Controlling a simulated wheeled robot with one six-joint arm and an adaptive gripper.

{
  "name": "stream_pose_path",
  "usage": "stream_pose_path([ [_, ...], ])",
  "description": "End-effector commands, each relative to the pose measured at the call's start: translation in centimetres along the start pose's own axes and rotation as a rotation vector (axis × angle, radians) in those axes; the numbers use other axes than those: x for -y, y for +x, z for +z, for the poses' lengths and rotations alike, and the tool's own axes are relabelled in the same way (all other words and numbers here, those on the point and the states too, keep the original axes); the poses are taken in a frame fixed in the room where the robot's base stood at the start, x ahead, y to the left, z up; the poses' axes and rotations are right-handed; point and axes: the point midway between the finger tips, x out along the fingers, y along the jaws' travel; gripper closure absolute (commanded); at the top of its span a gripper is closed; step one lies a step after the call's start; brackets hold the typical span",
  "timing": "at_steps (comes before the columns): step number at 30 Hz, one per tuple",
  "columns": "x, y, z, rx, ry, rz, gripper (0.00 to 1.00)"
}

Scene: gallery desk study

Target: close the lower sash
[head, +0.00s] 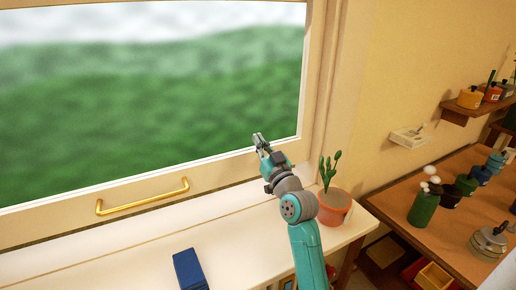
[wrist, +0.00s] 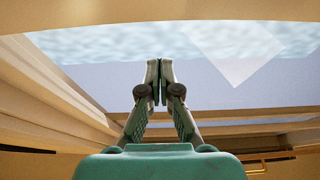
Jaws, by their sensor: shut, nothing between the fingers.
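The lower sash (head: 150,196) is a cream window frame with a large pane and a brass bar handle (head: 143,196) on its bottom rail. A thin dark line runs under that rail; I cannot tell whether it is a gap or a shadow. My gripper (head: 259,139) is shut and empty near the sash's lower right corner, right of and above the handle. I cannot tell whether it touches the sash. In the wrist view the closed fingers (wrist: 159,82) point toward the pane, with pale frame members around and part of the brass handle (wrist: 257,166) at lower right.
A potted cactus (head: 334,206) stands on the white sill close to the right of my arm. A blue box (head: 189,270) sits on the sill at the front. A brown desk (head: 400,206) with bottles and jars and a small wall shelf (head: 471,109) are at right.

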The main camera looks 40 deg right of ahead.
Motion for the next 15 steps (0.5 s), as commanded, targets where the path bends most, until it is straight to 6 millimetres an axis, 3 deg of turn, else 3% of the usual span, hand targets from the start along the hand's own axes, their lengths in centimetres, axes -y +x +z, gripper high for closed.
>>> stream_pose_path([
  [15,-0.1,-7.3,0.1,0.002,0.001,0.002,1.0],
])
